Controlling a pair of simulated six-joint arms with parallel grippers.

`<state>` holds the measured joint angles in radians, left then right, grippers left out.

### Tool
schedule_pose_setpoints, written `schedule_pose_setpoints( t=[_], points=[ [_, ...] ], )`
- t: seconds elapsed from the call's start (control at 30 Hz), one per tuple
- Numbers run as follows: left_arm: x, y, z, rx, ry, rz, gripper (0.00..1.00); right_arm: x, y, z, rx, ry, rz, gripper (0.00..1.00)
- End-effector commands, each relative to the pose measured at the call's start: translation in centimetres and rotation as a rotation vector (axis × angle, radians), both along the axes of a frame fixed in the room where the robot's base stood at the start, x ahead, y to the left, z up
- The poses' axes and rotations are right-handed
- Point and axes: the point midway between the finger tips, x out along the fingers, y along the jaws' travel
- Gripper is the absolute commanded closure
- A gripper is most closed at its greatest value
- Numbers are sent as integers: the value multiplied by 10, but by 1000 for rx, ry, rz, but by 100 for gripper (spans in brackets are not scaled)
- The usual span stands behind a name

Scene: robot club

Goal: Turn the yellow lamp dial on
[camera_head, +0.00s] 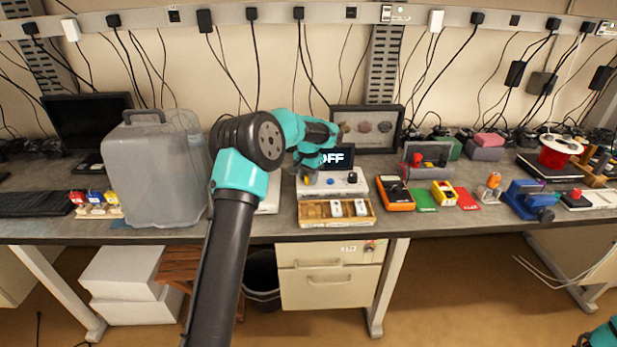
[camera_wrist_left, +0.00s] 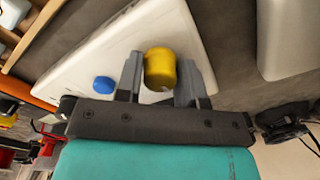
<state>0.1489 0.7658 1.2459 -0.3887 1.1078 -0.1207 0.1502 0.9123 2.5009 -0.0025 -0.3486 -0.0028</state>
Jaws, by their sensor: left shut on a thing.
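The yellow lamp dial (camera_wrist_left: 160,66) stands on a white panel (camera_wrist_left: 95,65) in the left wrist view. My left gripper (camera_wrist_left: 160,80) has one grey finger on each side of the dial and is shut on it. In the head view my left gripper (camera_head: 308,174) is over the left end of the white control box (camera_head: 340,189) and mostly hides the dial. The display (camera_head: 334,158) behind the box reads "OFF", its left part covered by my arm. My right gripper is not in view.
A blue knob (camera_wrist_left: 104,84) sits beside the yellow dial, and a black knob (camera_head: 352,178) is farther right. A wooden tray (camera_head: 320,219) lies in front of the box. An orange multimeter (camera_head: 395,193) stands to the right. A grey case (camera_head: 154,165) stands to the left.

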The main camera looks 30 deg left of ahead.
Motion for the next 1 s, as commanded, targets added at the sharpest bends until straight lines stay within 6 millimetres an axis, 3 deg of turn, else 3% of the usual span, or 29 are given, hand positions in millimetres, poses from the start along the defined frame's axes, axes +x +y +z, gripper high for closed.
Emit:
schedule_pose_setpoints(
  t=[0.6, 1.0],
  points=[
    [0, 0, 0, 1, -1, -577, 88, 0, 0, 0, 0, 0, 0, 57],
    [0, 0, 1, 1, -1, -821, 88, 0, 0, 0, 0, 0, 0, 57]
  ],
)
